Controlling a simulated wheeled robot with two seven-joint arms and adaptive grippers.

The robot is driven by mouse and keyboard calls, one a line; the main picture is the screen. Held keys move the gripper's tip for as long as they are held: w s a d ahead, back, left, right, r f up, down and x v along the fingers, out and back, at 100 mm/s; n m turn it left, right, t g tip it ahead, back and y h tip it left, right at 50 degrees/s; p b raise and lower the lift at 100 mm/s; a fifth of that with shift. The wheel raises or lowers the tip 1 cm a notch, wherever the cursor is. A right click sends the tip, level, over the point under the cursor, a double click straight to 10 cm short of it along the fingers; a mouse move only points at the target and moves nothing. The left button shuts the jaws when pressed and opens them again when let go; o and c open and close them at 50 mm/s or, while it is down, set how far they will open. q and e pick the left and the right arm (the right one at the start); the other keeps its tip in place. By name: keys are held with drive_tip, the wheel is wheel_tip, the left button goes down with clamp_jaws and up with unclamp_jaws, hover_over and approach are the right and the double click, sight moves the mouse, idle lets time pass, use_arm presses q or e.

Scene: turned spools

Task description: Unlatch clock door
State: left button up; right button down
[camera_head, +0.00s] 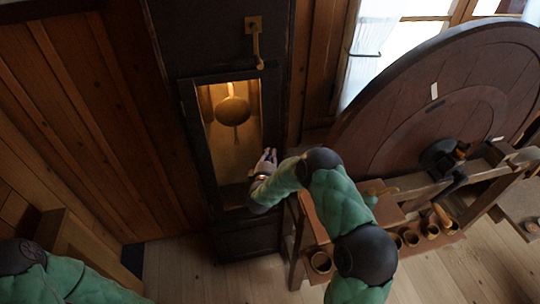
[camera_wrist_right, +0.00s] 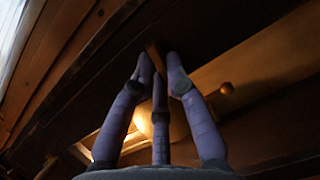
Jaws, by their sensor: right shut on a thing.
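The tall dark clock case (camera_head: 213,45) stands against the wood wall. Its door (camera_head: 190,125) has a dark frame around a lit opening and looks closed. A brass pendulum (camera_head: 232,110) hangs behind it. My right gripper (camera_head: 268,158) is at the right edge of the door frame, about mid-height.
A brass bracket-shaped piece (camera_head: 254,40) sits high on the case. A large dark wooden wheel (camera_head: 440,105) and a wooden bench (camera_head: 410,210) with several turned cups or spools stand at the right, close to my right arm. Floor (camera_head: 195,270) is open in front.

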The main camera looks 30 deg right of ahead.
drive_tip(key=m+y, duration=0.1)
drive_tip(key=m, duration=0.1)
drive_tip(key=m+g+y, duration=0.1)
drive_tip(key=m, duration=0.1)
drive_tip(key=shift+s+d+r, duration=0.1)
drive_tip(key=shift+d+r, duration=0.05)
drive_tip(key=shift+s+d+m+y+b, duration=0.1)
drive_tip(key=shift+d+m+y+b, duration=0.1)
drive_tip(key=shift+m+y+b, duration=1.55)
drive_tip(key=shift+d+m+y+b, duration=0.2)
drive_tip(key=shift+m+y+b, duration=0.65)
drive_tip(key=shift+m+b, duration=1.75)
drive_tip(key=shift+n, duration=0.25)
drive_tip(key=c, duration=1.2)
unclamp_jaws()
drive_tip(key=v, duration=1.2)
